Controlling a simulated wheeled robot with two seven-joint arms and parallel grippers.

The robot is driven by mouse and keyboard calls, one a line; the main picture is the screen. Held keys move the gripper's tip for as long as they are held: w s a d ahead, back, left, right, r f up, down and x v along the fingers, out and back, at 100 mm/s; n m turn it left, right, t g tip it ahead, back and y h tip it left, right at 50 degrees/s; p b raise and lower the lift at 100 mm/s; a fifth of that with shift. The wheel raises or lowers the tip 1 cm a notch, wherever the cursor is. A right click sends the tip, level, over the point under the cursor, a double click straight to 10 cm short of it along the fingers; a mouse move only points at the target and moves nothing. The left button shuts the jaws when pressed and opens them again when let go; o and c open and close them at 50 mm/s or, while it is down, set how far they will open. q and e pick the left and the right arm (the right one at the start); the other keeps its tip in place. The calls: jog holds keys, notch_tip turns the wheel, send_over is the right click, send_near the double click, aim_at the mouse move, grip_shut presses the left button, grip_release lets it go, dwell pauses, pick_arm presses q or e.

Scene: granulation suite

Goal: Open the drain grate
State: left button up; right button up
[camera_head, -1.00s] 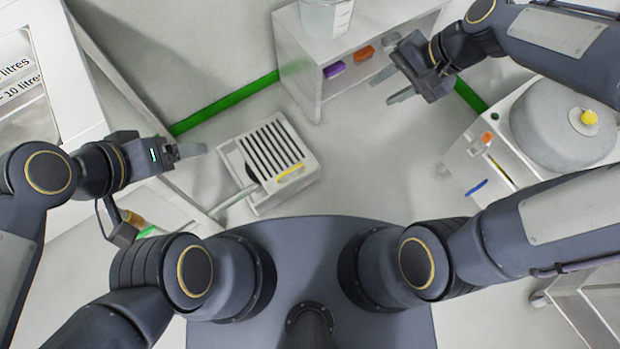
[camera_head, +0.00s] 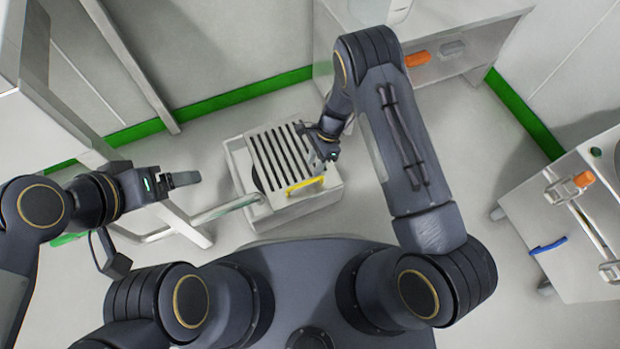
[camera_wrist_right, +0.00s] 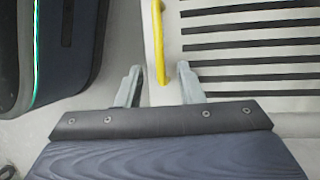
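The drain grate (camera_head: 270,160) is a pale panel with dark parallel slots on top of a low white box (camera_head: 312,205). It lies flat. Its yellow handle (camera_head: 305,185) runs along the near edge. My right gripper (camera_head: 322,160) is over the grate's right side, close to the handle. In the right wrist view, the right gripper (camera_wrist_right: 160,84) is open, and the yellow handle (camera_wrist_right: 157,45) shows in the gap between its two fingers. Contact cannot be told. My left gripper (camera_head: 192,179) is left of the box, away from the grate; its finger gap is not clear.
A pale pipe (camera_head: 225,210) runs from the box to the left. A white shelf unit (camera_head: 480,45) with an orange item (camera_head: 417,59) stands behind. A white cart (camera_head: 580,225) stands at the right. Floor between box and cart is clear.

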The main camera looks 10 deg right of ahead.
aim_at(308, 181)
jog(key=b+x, duration=0.1)
jog(key=x, duration=0.5)
jog(key=shift+b, duration=0.4)
jog(key=shift+r, duration=0.1)
grip_shut()
